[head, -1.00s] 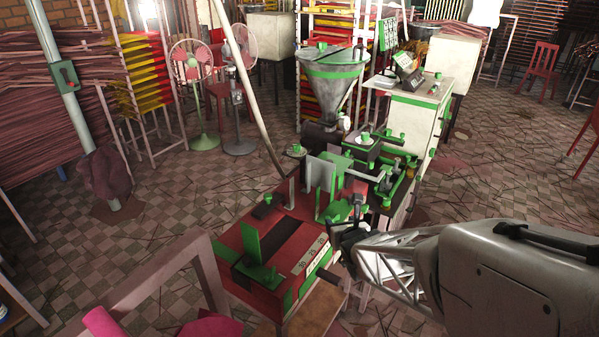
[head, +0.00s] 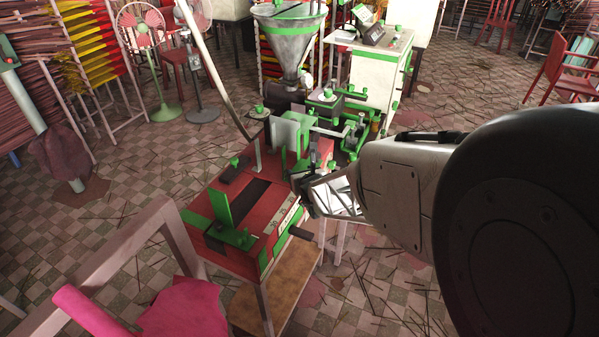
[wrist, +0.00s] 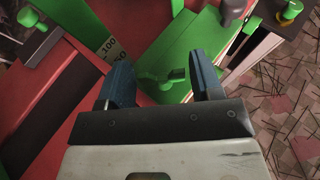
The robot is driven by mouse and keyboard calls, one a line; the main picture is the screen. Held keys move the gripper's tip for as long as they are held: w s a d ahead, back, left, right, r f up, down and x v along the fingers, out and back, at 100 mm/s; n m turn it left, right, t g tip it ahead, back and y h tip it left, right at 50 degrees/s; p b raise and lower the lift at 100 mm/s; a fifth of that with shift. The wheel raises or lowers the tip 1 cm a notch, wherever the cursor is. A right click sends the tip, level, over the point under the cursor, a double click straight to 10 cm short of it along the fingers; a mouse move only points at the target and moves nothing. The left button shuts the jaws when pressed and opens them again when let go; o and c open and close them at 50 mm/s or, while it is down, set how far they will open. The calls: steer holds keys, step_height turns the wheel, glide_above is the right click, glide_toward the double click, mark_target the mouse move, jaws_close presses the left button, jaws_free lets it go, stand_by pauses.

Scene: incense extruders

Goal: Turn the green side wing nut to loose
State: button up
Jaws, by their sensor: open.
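My gripper (wrist: 160,64) is open, with one dark blue finger to each side of the wing nut and a visible gap on both sides. Nothing is held. How far the fingertips are from the plate in depth I cannot tell. In the head view my gripper (head: 308,192) is at the right side of the red and green extruder (head: 222,222); the wing nut there is hidden or too small to make out.
A scale label (wrist: 108,48) sits left of the fingers on the red body. In the head view, a steel hopper (head: 290,40) and a white cabinet (head: 380,72) stand behind; a pink-seated chair (head: 185,310) is in front.

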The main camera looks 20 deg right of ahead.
steer(key=c, duration=0.6)
steer(key=shift+c, duration=0.2)
steer(key=shift+w+d+r+n+y, duration=0.1)
steer(key=shift+d+n+y, duration=0.05)
steer(key=shift+n+y, duration=1.45)
steer(key=shift+y, duration=0.3)
steer(key=o, duration=0.6)
steer(key=shift+o, duration=0.2)
